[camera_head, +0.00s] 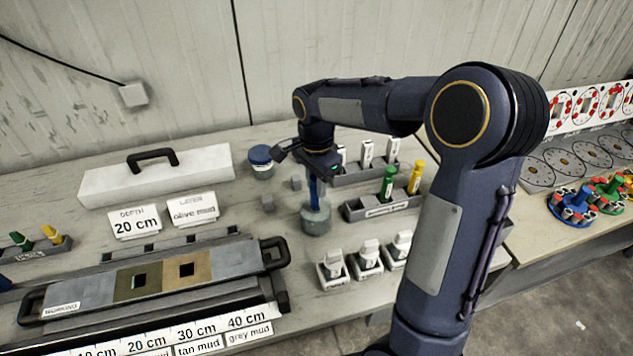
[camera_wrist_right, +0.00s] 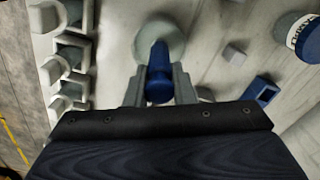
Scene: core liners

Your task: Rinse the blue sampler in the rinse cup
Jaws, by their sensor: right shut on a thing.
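The blue sampler (camera_head: 313,190) is upright under my right gripper (camera_head: 316,172), which is shut on it. In the right wrist view the sampler (camera_wrist_right: 159,72) stands between the two fingers of the right gripper (camera_wrist_right: 159,88). The rinse cup (camera_head: 316,218) is a clear cup with greyish liquid, directly below the gripper. The sampler's lower end is in or over the cup; I cannot tell how deep it goes. The cup's round rim also shows behind the sampler in the right wrist view (camera_wrist_right: 162,32). My left gripper is not in view.
A jar with a blue lid (camera_head: 261,161) stands behind the cup. A rack with green and yellow samplers (camera_head: 384,205) is to its right, and white holders (camera_head: 366,261) are in front. The core liner tray (camera_head: 150,283) lies left. Small grey blocks (camera_head: 268,203) sit near the cup.

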